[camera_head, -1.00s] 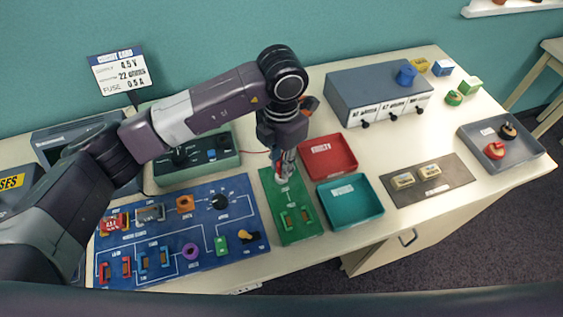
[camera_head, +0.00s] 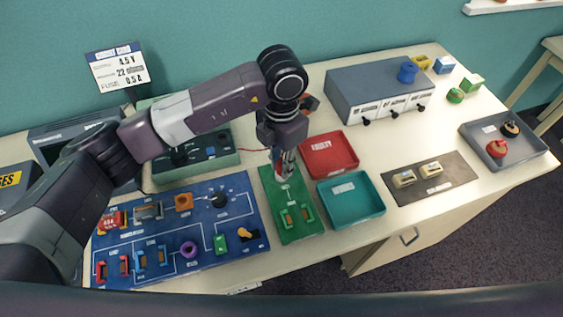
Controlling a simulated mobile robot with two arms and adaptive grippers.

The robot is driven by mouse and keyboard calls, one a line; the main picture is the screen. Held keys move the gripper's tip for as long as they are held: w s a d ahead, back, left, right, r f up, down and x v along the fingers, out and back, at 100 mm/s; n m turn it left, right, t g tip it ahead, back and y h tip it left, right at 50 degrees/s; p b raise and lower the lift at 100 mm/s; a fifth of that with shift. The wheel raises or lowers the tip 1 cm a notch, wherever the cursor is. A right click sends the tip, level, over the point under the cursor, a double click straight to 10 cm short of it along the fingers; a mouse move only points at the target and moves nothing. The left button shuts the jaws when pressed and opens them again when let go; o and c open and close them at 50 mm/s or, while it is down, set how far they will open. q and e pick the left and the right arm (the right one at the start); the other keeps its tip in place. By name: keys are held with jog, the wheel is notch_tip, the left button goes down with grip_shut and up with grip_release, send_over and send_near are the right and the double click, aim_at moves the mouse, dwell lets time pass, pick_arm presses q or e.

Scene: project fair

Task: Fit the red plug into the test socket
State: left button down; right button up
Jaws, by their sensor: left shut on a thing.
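My left gripper (camera_head: 285,168) points straight down over the far end of the green test board (camera_head: 297,232). It is shut on a small red thing, which I take to be the red plug; the fingers hide most of it. A thin red lead (camera_head: 255,151) runs towards the gripper from the green meter box (camera_head: 205,163). The test socket is not clearly visible; the fingertips cover the far part of the board. I cannot tell whether the plug is above the socket, touching it or in it. My right gripper is not in view.
A blue circuit board (camera_head: 170,270) lies left of the green board. A red tray (camera_head: 354,168) and a teal tray (camera_head: 375,207) stand close to its right. Further right are a grey-blue box (camera_head: 345,100), a dark plate (camera_head: 462,178) and a grey tray (camera_head: 541,150).

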pick_arm(q)
jog(key=shift+f+b, duration=0.3)
jog(key=c, duration=1.7)
grip_release()
jog(key=shift+o, duration=0.2)
jog(key=o, duration=0.4)
jog(key=shift+o, duration=0.2)
jog(key=shift+r, duration=0.1)
jog(key=shift+r+p, duration=1.85)
jog(key=shift+r, duration=2.1)
